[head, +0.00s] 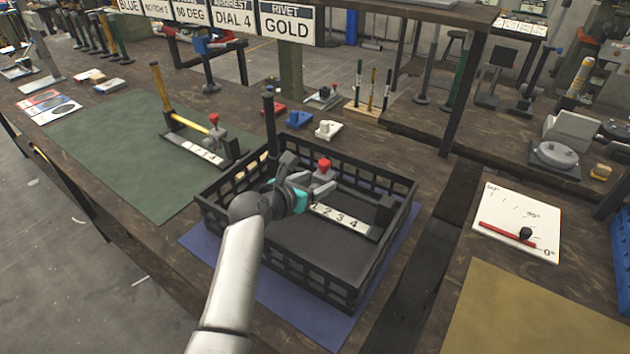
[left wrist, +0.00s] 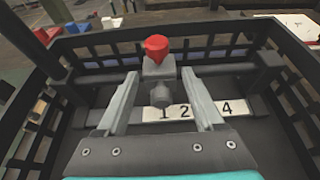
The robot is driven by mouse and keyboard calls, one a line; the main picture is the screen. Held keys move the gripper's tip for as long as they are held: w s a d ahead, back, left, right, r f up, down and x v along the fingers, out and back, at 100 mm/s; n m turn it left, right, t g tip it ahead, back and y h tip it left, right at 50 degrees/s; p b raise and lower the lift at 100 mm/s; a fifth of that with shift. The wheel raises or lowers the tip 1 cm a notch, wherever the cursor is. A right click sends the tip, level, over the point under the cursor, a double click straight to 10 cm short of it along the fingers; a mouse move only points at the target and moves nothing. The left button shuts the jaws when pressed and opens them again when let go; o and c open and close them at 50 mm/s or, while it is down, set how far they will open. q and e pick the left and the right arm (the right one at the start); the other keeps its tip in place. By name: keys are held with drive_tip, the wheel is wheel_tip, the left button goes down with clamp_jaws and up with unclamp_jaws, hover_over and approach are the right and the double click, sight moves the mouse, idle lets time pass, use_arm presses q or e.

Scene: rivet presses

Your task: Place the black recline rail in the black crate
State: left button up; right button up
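The black recline rail (head: 345,222) lies inside the black crate (head: 320,283), with a white strip numbered 1 to 4. Its slider has a red knob (head: 323,165). A tall black post (head: 270,120) rises at the crate's back left and seems to belong to the rail. My left gripper (head: 312,182) is over the crate at the slider. In the left wrist view its fingers (left wrist: 160,78) are apart, with the slider's grey round part between them and the red knob (left wrist: 157,47) just beyond. Contact cannot be told. My right gripper is out of view.
The crate stands on a blue mat (head: 285,292). A yellow rail (head: 165,95) with a numbered strip sits on the green mat (head: 120,140) to the left. Small blocks (head: 299,119) lie behind the crate. A white sheet (head: 515,215) and bare tan mat (head: 530,320) are to the right.

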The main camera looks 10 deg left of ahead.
use_arm(q)
drive_tip(key=shift+o, duration=1)
drive_tip(key=shift+r, duration=0.1)
drive_tip(key=shift+s+a+r, duration=0.1)
drive_tip(key=shift+s+r, duration=0.05)
drive_tip(key=shift+s, duration=0.05)
drive_tip(key=p+v, duration=0.4)
drive_tip(key=v, duration=0.7)
drive_tip(key=shift+s, duration=0.25)
